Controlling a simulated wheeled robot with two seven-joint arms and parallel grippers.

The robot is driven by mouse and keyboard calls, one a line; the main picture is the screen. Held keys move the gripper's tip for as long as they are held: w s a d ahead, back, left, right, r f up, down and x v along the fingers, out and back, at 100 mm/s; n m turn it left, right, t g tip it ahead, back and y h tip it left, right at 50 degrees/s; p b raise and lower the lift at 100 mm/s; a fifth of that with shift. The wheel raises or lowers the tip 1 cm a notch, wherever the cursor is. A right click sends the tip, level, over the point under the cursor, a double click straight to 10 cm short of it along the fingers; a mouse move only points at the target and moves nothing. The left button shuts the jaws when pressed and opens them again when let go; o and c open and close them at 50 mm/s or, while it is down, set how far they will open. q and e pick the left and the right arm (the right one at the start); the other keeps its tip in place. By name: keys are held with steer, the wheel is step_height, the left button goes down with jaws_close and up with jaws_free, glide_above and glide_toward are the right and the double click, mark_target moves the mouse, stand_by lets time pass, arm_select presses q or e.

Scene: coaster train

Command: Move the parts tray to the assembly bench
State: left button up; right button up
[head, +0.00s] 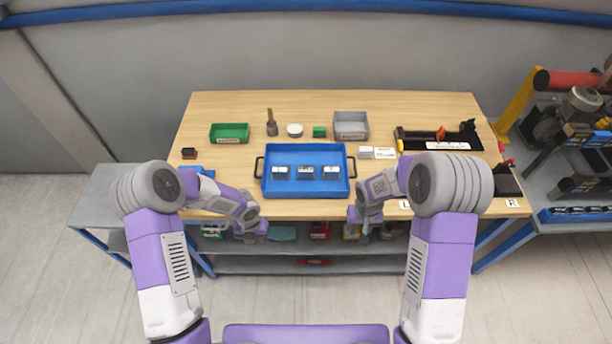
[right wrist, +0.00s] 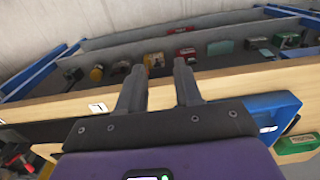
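The blue parts tray (head: 307,188) lies flat on a wooden-topped bench (head: 240,110), near its front edge. It has a dark handle at each short side and holds several small grey-and-white parts in a row. My right gripper (head: 362,228) is at the bench's front edge, right of and in front of the tray, apart from it. In the right wrist view its fingers (right wrist: 160,82) are spread with nothing between them, and a corner of the tray (right wrist: 275,103) shows at right. My left gripper (head: 258,232) is in front of the tray's left end, apart from it; its fingers are unclear.
Behind the tray stand a green bin (head: 230,131), a grey bin (head: 351,122) and small items. A black fixture (head: 437,137) is at right. A grey side table (head: 105,190) adjoins at left; a cluttered grey bench (head: 560,180) is at right. Shelves (head: 300,265) lie below.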

arm_select(q)
steer(key=shift+s, duration=0.1)
arm_select(e)
step_height(320, 180, up, 7)
steer(key=shift+f, duration=0.15)
arm_select(q)
steer(key=shift+r, duration=0.1)
arm_select(e)
steer(key=shift+f, duration=0.1)
